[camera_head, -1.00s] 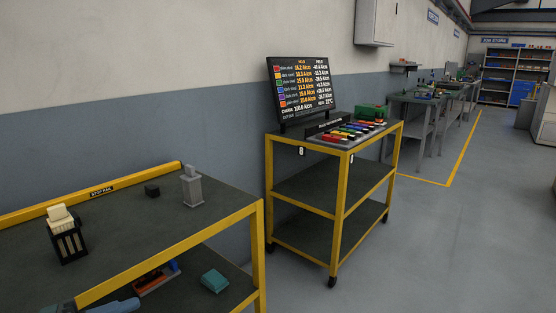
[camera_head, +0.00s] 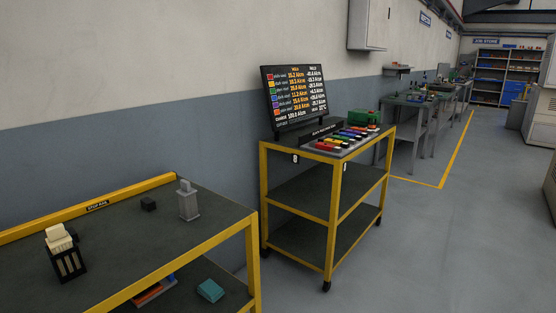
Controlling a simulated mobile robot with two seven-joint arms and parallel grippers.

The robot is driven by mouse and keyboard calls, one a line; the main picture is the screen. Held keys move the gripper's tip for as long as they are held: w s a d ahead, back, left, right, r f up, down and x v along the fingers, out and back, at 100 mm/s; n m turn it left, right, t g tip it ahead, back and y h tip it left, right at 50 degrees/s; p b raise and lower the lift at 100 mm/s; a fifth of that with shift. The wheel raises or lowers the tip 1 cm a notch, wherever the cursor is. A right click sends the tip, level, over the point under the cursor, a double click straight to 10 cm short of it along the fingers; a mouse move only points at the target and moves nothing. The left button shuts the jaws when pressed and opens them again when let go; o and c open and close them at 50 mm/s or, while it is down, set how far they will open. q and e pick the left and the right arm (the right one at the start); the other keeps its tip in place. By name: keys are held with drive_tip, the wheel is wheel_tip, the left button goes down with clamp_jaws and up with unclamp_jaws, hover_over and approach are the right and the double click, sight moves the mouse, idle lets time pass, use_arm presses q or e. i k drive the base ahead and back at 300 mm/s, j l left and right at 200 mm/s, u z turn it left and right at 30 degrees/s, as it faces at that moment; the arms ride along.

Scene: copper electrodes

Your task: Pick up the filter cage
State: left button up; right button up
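A black slatted cage with a cream stepped block in its top (camera_head: 66,263) stands on the dark top of the near yellow-framed cart (camera_head: 120,247), at the left. It looks like the filter cage, but no label shows on it. It stands upright, apart from the other things on the cart. Neither of my grippers is in view.
A second yellow cart (camera_head: 329,205) carries a display (camera_head: 294,98). Floor at right is clear.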

sight(70, 276)
drive_tip(key=u, duration=1.35)
